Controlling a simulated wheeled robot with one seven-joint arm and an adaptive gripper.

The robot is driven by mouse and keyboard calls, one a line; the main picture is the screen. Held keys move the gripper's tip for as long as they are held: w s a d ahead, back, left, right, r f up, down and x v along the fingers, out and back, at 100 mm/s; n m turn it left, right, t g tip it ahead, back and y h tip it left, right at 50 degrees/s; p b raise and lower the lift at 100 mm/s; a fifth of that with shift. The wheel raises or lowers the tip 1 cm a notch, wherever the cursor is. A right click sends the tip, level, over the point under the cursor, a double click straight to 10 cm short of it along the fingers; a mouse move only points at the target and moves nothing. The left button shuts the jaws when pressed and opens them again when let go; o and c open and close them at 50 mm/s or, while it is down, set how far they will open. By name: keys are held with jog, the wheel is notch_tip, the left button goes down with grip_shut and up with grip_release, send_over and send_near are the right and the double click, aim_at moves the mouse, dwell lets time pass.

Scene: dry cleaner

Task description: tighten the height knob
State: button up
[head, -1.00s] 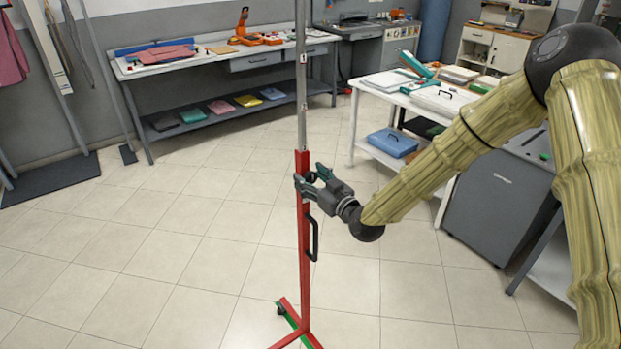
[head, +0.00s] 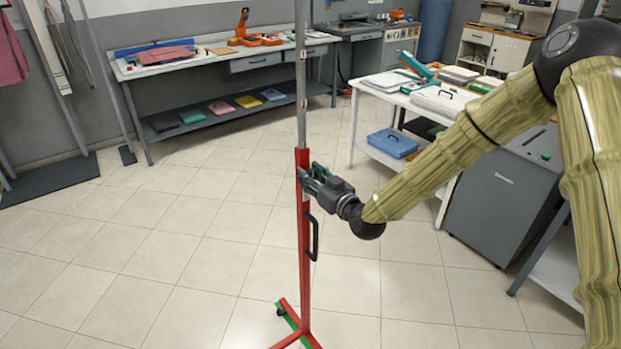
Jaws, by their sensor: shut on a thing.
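A tall stand has a red lower post (head: 303,255) and a grey upper pole (head: 300,80) rising out of the picture. A black handle (head: 314,238) is fixed to the right side of the red post. My gripper (head: 308,176) is at the post just below the top of its red part, reaching in from the right. Its fingers are shut on the height knob, which they mostly hide. The knob's own shape cannot be made out. The stand is upright on red and green legs (head: 290,316) with a dark caster.
A long workbench (head: 230,62) with coloured folded pieces on its lower shelf stands at the back left. A white table (head: 415,96) with a blue case (head: 393,143) below and a grey cabinet (head: 500,200) stand right. The tiled floor left of the stand is clear.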

jog(key=o, duration=1.1)
jog(key=v, duration=1.2)
jog(key=s+d+f+m+g+h, duration=0.25)
jog(key=s+f, duration=0.55)
jog(key=f, duration=0.5)
jog(key=s+d+f+m+g+h, duration=0.1)
jog(key=s+d+f+g+h, duration=0.2)
jog(key=s+f, duration=0.65)
jog(key=s+d+f+m+g+h, duration=0.1)
jog(key=s+d+f+g, duration=0.2)
jog(key=s+f, duration=0.2)
jog(key=s+d+f+m+g+h, duration=0.1)
jog(key=s+f, duration=0.4)
jog(key=s, duration=0.6)
jog(key=s+d+f+m+g+h, duration=0.2)
jog(key=s+d+f+g, duration=0.3)
jog(key=s, duration=0.3)
jog(key=shift+s+d+f+h, duration=0.15)
jog(key=shift+s+d+h, duration=0.15)
jog(key=shift+d+h, duration=0.25)
